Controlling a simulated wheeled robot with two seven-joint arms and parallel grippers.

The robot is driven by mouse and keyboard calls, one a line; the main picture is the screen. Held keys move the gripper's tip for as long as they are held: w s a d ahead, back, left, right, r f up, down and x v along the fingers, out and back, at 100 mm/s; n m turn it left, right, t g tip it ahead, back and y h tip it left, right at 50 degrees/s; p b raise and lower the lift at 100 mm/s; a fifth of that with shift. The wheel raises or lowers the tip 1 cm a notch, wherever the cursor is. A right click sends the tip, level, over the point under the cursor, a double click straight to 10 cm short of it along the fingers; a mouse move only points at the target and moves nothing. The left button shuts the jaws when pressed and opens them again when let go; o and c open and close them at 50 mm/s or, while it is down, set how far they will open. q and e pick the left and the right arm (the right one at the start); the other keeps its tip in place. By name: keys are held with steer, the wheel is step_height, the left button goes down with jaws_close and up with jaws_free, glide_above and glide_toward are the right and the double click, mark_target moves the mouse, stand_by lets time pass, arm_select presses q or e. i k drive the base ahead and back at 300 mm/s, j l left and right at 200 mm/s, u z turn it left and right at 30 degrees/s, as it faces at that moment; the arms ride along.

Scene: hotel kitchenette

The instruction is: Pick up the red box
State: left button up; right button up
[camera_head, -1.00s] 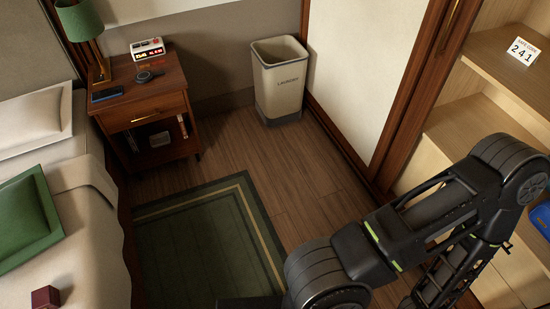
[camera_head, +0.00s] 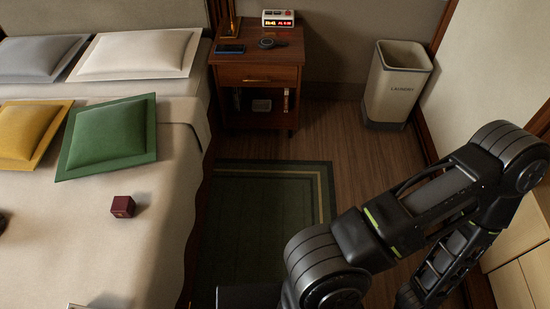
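A small dark red box (camera_head: 122,207) sits on the beige bed cover (camera_head: 150,250), just below the green pillow. It is fully visible and nothing touches it. My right arm reaches in from the right side, over the floor and rug, well apart from the box. The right gripper does not show in the picture. My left gripper is not in view either.
Green (camera_head: 108,136), yellow (camera_head: 28,130), white (camera_head: 136,53) and grey (camera_head: 38,58) pillows lie on the bed. A wooden nightstand (camera_head: 257,75) holds a phone, watch and clock (camera_head: 278,18). A laundry bin (camera_head: 396,85) stands right. Dark objects are cut off at the bed's left edge.

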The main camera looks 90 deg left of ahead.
mark_target(122, 207)
steer(key=u, duration=4.8)
steer(key=k+l, duration=0.8)
steer(key=k, duration=0.15)
steer(key=i+l, duration=0.25)
steer(key=i+l+u, duration=0.1)
steer(key=i+l, duration=0.2)
steer(key=l, duration=0.15)
steer(key=i+l+u, duration=0.1)
steer(key=i+l, duration=0.15)
steer(key=l, duration=0.15)
steer(key=i+l, duration=0.2)
steer(key=l, duration=0.2)
steer(key=i+l+u, duration=0.1)
steer(key=i+l, duration=0.15)
steer(key=l, duration=0.15)
steer(key=i+l, duration=0.25)
steer(key=l, duration=0.15)
steer(key=u, duration=0.05)
